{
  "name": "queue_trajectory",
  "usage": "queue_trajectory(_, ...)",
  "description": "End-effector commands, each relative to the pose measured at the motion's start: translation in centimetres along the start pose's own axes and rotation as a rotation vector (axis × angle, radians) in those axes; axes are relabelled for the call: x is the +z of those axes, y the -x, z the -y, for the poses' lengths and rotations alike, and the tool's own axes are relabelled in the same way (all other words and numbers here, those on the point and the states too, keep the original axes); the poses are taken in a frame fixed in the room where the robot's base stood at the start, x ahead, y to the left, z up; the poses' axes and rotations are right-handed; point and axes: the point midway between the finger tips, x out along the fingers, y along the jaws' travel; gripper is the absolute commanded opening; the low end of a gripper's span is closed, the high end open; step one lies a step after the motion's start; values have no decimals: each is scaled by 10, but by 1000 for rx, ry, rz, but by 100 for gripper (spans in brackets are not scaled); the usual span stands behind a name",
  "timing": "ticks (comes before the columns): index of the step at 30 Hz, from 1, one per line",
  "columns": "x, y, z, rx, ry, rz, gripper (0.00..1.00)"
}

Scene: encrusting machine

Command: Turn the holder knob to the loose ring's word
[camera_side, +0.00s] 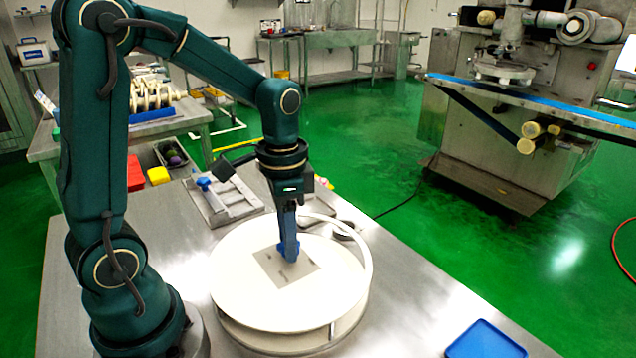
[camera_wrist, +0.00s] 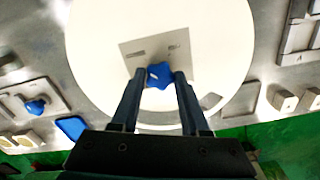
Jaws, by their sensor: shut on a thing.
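A blue lobed knob (camera_wrist: 160,75) sits on a square grey plate (camera_wrist: 131,47) in the wrist view. The plate lies on a round white disc (camera_wrist: 90,60), and its small dark markings are too small to read. My gripper (camera_wrist: 160,77) points down with one finger on each side of the knob, shut on it. In the side view my gripper (camera_side: 290,246) hides most of the knob, and the grey plate (camera_side: 300,272) shows on the white disc (camera_side: 235,285). I cannot make out a loose ring's word in either view.
A steel fixture (camera_side: 225,205) with another blue knob (camera_side: 203,184) stands behind the disc at left. A white curved tube (camera_side: 362,245) runs along the disc's right side. A blue tray (camera_side: 485,341) lies at the front right. Bare steel table lies between disc and tray.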

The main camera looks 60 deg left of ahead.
Motion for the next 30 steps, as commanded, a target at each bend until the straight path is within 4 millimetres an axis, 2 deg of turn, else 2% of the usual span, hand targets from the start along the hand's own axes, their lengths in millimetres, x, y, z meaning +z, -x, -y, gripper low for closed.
queue_trajectory(19, -1, 1, 1, -4, 17, -4, 0)
queue_trajectory(30, -1, 1, 1, -2, 142, -4, 0)
